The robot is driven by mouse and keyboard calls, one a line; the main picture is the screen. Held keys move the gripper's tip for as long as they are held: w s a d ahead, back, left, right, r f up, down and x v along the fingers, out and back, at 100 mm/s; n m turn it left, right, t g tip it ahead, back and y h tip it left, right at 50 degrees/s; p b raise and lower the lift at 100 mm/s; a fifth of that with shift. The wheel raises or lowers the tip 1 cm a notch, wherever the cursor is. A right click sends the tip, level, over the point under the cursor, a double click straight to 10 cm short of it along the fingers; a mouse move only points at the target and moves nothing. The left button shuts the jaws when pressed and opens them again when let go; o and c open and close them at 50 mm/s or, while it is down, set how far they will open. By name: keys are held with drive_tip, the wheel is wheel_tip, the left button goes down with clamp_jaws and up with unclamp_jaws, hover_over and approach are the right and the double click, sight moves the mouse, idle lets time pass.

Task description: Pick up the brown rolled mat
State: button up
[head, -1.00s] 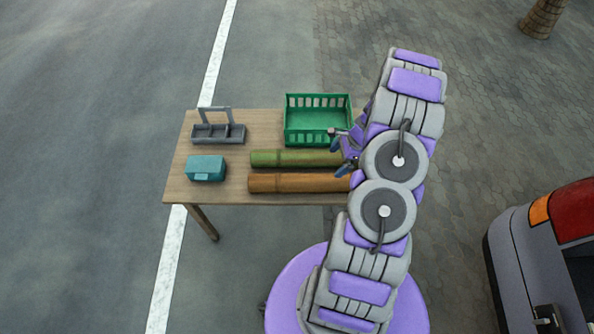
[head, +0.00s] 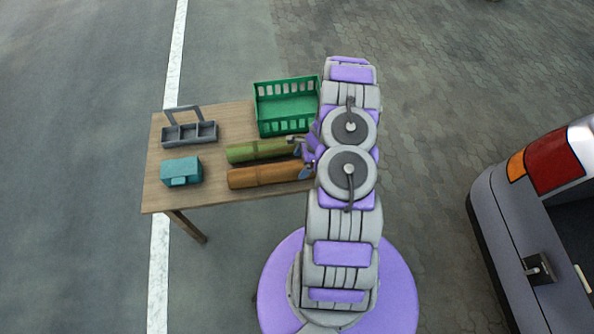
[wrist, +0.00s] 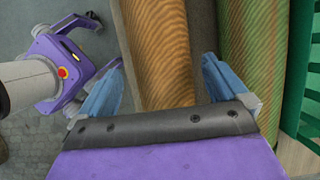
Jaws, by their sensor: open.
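The brown rolled mat (head: 262,175) lies on the wooden table near its front edge; its right end is partly hidden by my arm in the head view. In the wrist view the brown mat (wrist: 160,50) runs between the two blue fingers of my gripper (wrist: 165,90), one finger on each side. My gripper is open over the right end of the mat, and it shows only in part in the head view (head: 305,160). I cannot tell whether the fingers touch the mat.
A green rolled mat (head: 258,150) lies just behind the brown one. A green crate (head: 287,128) stands behind it. A grey caddy (head: 190,143) and a teal box (head: 181,171) are at the table's left. A parked vehicle (head: 520,230) stands at the right.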

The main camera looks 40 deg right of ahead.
drive_tip(key=shift+w+a+f, duration=0.1)
drive_tip(key=shift+a+f, duration=0.25)
drive_tip(key=shift+f, duration=0.1)
drive_tip(key=x, duration=0.2)
drive_tip(key=b+x, duration=0.1)
drive_tip(key=shift+d+f, duration=0.2)
drive_tip(key=shift+f, duration=0.2)
drive_tip(key=shift+w+d+f, duration=0.1)
drive_tip(key=shift+w+f, duration=0.05)
drive_tip(key=shift+f, duration=0.25)
drive_tip(key=shift+a+r, duration=0.1)
drive_tip(key=shift+a, duration=0.15)
drive_tip(key=c, duration=0.4)
drive_tip(key=shift+d, duration=0.1)
drive_tip(key=c, duration=0.8)
